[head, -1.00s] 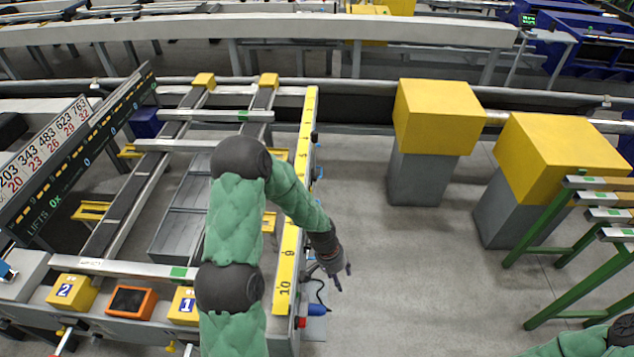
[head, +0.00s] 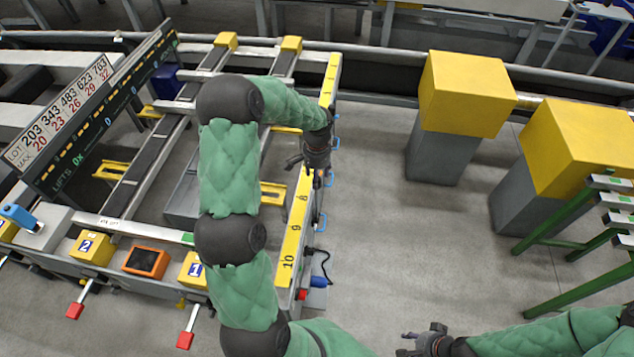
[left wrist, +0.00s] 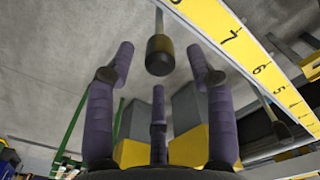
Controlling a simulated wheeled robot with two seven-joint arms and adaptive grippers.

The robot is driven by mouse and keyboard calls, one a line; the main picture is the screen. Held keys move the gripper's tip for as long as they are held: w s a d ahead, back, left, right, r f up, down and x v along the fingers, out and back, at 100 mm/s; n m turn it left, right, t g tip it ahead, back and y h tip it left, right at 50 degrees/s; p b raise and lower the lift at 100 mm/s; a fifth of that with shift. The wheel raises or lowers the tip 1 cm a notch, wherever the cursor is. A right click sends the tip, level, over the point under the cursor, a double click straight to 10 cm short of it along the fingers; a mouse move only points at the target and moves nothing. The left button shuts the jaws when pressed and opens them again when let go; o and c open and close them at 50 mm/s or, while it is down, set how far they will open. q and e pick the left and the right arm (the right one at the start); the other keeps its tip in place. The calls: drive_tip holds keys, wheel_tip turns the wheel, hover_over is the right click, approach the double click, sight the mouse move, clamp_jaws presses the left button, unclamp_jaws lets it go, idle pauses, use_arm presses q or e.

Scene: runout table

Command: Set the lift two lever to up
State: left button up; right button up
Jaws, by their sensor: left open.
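The yellow box marked 2 (head: 92,248) sits on the front rail of the table in the head view. A lever with a red handle (head: 75,311) sticks out below it, slanting down towards me. A similar red-handled lever (head: 185,340) is below the yellow box marked 1 (head: 195,270). My left gripper (head: 296,163) is beside the yellow scale, well away from both levers. In the left wrist view its fingers (left wrist: 158,95) are spread, with a dark knob on a rod beyond them. My right gripper (head: 420,344) is low in the head view; its finger state is unclear.
The yellow numbered scale (head: 291,245) runs along the table's right edge, with blue hooks beside it. An orange-framed panel (head: 146,262) sits between the numbered boxes. Yellow-topped blocks (head: 465,95) and green stands are on the right. Grey floor (head: 400,240) between is clear.

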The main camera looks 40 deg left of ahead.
use_arm(q)
drive_tip(key=shift+f, duration=1.85)
clamp_jaws()
